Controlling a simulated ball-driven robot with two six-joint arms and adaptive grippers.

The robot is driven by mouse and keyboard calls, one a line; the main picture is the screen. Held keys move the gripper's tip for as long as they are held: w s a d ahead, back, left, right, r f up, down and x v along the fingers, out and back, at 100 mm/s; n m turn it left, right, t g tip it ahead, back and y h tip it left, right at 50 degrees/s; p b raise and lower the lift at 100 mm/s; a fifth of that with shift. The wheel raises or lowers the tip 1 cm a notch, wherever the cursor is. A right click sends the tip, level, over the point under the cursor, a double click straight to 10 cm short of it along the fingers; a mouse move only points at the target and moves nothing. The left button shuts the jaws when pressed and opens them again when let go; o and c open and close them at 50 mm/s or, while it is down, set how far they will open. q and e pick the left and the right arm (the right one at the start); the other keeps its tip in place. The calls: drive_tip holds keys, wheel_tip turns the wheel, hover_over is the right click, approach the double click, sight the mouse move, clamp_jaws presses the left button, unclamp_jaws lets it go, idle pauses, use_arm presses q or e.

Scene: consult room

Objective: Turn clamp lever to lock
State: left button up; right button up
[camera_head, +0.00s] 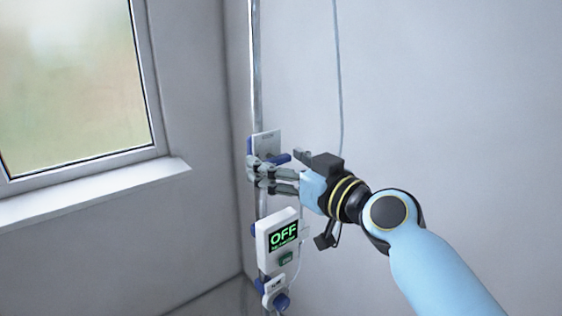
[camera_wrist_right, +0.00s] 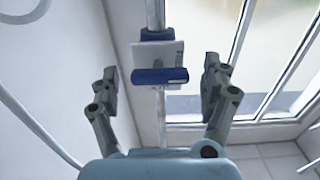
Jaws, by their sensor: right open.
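A blue clamp lever (camera_wrist_right: 160,76) lies across a white plate on the metal pole, roughly level in the right wrist view. In the head view the white plate (camera_head: 266,141) shows at the pole, with part of the blue lever (camera_head: 280,159) behind my fingers. My right gripper (camera_head: 256,168) reaches to the clamp from the right. In the right wrist view my right gripper (camera_wrist_right: 160,84) is open, with one finger on each side of the lever and a clear gap to both. My left gripper is not in view.
Below the clamp, a white pump box (camera_head: 281,238) with a green "OFF" display sits on the pole (camera_head: 256,70). A smaller unit with a blue knob (camera_head: 281,301) is under it. A thin tube (camera_head: 339,80) hangs by the wall. A window (camera_head: 75,80) and sill are at left.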

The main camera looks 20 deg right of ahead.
drive_tip(key=shift+c, duration=0.2)
drive_tip(key=shift+c, duration=1)
drive_tip(key=c, duration=0.9)
drive_tip(key=shift+c, duration=0.2)
